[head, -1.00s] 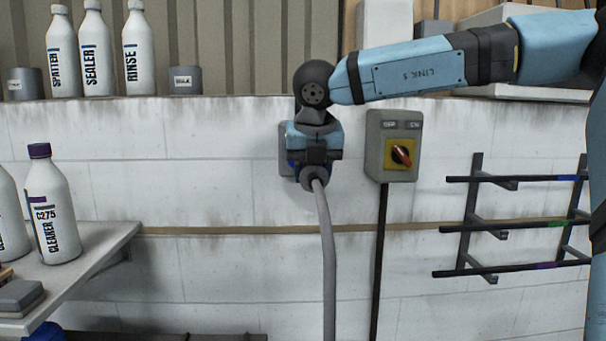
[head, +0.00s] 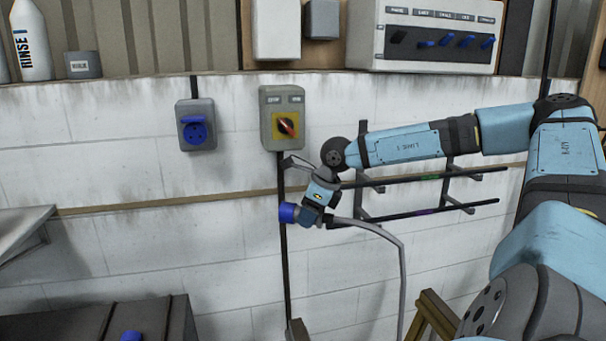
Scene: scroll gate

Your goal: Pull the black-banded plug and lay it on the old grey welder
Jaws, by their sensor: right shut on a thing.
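The plug (head: 287,212) has a blue front end and is in my right gripper (head: 313,208), which is shut on it in front of the wall, below the switch box. A grey cable (head: 372,229) runs from the plug to the right and then down. I cannot make out a black band on the plug from here. The wall socket (head: 196,131) is empty, its blue lid raised and its face showing. The old grey welder is not recognisable in this view. My left gripper is not in view.
A grey switch box (head: 284,119) with a red and yellow knob is on the wall. A dark box top (head: 100,322) is at the lower left. A shelf (head: 25,228) juts in at the left.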

